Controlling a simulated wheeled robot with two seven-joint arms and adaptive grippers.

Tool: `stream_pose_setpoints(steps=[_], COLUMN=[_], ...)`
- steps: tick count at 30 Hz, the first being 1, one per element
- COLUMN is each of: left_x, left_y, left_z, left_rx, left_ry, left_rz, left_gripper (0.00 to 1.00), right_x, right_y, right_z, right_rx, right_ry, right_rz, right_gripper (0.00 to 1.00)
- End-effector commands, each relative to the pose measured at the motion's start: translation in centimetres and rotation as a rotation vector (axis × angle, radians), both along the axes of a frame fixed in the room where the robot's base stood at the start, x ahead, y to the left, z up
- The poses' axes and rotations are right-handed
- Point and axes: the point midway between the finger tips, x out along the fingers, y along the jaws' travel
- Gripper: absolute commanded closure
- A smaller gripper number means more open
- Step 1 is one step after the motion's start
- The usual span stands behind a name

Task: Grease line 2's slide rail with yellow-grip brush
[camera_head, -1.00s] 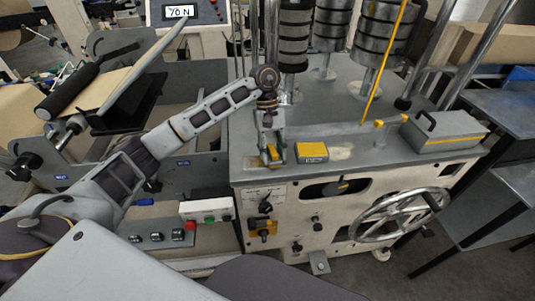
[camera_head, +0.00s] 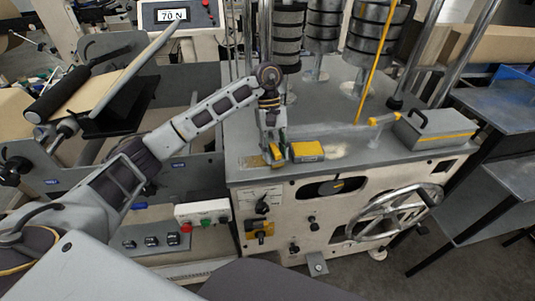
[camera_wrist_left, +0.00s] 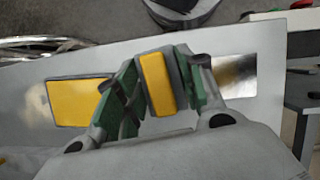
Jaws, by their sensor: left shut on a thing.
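My left gripper (camera_head: 273,157) is at the front of the grey machine top (camera_head: 232,128). Its green-padded fingers are shut on a yellow block with a grey edge (camera_wrist_left: 157,84). No bristles show, so I cannot tell whether it is the yellow-grip brush. A wider yellow block (camera_head: 307,151) lies just right of the gripper; in the wrist view it lies flat, left of the fingers (camera_wrist_left: 78,102). A shiny strip (camera_wrist_left: 236,74) shows at the other side of the fingers. I cannot make out which part is line 2's slide rail. My right gripper is not in view.
A grey toolbox (camera_head: 436,130) and a yellow fitting (camera_head: 383,120) are on the top's right. Stacked dark rolls and a slanted yellow rod (camera_head: 372,62) stand behind. A handwheel (camera_head: 397,212) and knobs are on the front panel. A pale smear (camera_head: 335,151) marks the top beside the wider block.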

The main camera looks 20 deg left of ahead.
Motion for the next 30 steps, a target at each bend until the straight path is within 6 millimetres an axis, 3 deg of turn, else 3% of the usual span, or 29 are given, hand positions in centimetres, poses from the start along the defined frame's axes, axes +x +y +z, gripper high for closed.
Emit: stream_pose_setpoints(steps=[1, 9, 30], left_x=[0.3, 0.9, 0.9], left_y=[-0.4, -1.3, -1.0], left_z=[0.0, -0.2, -0.1], left_rx=[-0.003, -0.001, 0.002], left_ry=[0.0, 0.002, 0.005], left_rz=[0.0, 0.002, 0.007], left_gripper=[0.8, 0.83, 0.84], right_x=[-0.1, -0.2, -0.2], right_y=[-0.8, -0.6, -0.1], right_z=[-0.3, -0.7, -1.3], right_rx=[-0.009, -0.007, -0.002], right_ry=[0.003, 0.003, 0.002], right_rz=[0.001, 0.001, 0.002], right_gripper=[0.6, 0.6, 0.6])
